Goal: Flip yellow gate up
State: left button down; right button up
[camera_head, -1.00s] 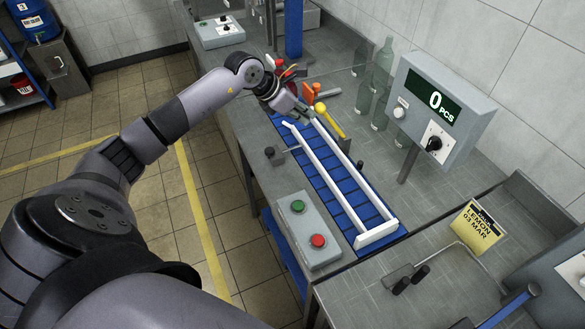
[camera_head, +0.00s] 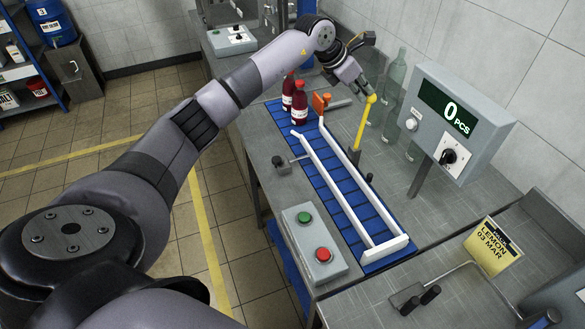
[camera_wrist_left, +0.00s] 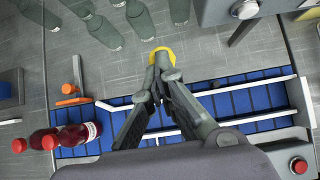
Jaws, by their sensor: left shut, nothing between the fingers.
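The yellow gate (camera_head: 363,122) is a rod with a round knob. It stands nearly upright beside the blue conveyor (camera_head: 349,222), at the base of the display side. My left gripper (camera_head: 364,91) is at its knob, apparently touching it. In the left wrist view, the yellow knob (camera_wrist_left: 163,51) shows just beyond my fingertips (camera_wrist_left: 160,66), which are shut with nothing between them. The lower gate is hidden by the fingers there. My right gripper is in neither view.
Red bottles (camera_head: 299,107) stand at the conveyor's far end, near an orange piece (camera_head: 319,103). Clear green bottles (camera_head: 394,80) stand behind the gate. A counter display (camera_head: 447,118) reads 0. A button box (camera_head: 314,243) sits at the front.

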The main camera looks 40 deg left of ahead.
pick_arm(q)
jog(key=shift+w+d, duration=0.15)
jog(key=shift+d, duration=0.05)
jog(key=shift+d, duration=0.1)
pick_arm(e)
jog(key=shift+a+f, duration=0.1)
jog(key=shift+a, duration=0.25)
pick_arm(q)
jog(key=v, duration=1.2)
jog(key=shift+a, duration=0.25)
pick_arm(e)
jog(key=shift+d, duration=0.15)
pick_arm(q)
jog(key=shift+w+r, duration=0.1)
